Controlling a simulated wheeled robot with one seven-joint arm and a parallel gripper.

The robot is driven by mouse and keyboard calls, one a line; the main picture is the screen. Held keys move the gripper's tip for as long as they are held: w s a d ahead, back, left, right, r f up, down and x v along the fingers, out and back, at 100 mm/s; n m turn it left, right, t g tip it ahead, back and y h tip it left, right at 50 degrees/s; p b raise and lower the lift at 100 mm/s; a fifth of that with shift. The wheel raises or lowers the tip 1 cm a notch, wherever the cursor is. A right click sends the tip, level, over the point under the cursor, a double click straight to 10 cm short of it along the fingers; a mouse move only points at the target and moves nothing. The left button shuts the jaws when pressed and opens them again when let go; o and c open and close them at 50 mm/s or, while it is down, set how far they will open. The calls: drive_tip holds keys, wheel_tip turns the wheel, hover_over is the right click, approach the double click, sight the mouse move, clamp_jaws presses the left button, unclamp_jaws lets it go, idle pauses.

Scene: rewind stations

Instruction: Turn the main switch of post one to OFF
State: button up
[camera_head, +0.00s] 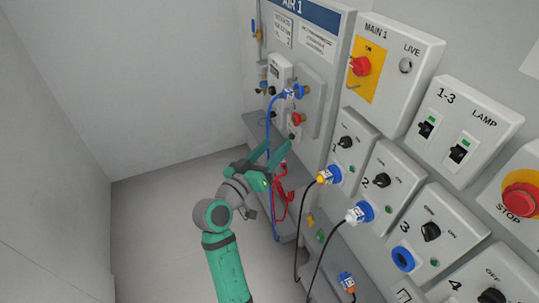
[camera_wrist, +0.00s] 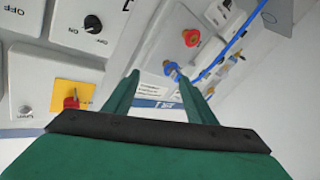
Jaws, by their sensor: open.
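The main switch is a red rotary knob (camera_head: 361,66) on a yellow plate (camera_head: 374,82), on a pale box labelled MAIN 1 (camera_head: 424,42). ON is printed above the knob; its exact setting is hard to read. A round grey LIVE lamp (camera_head: 406,65) is right of it. In the wrist view the red knob (camera_wrist: 71,102) shows at lower left, outside the fingers, and the lettering is upside down. My gripper (camera_head: 279,146) is open and empty, left of and below the box and apart from it. Its two fingers (camera_wrist: 165,84) show spread in the wrist view.
The AIR 1 panel (camera_head: 326,22) with valves and a blue hose (camera_head: 268,145) stands beside my gripper. Numbered switch boxes with plugged cables (camera_head: 329,174) lie below MAIN 1. A red STOP button (camera_head: 521,198) is at right. The floor (camera_head: 160,230) at left is clear.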

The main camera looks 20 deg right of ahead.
drive_tip(key=shift+s+a+f+n+t+y, duration=0.15)
drive_tip(key=shift+f+n, duration=0.05)
drive_tip(key=shift+f, duration=0.35)
drive_tip(key=shift+s+a+f+n+t+y, duration=0.15)
drive_tip(key=shift+f+n, duration=0.05)
drive_tip(key=shift+f, duration=0.3)
drive_tip(key=shift+a+f, duration=0.1)
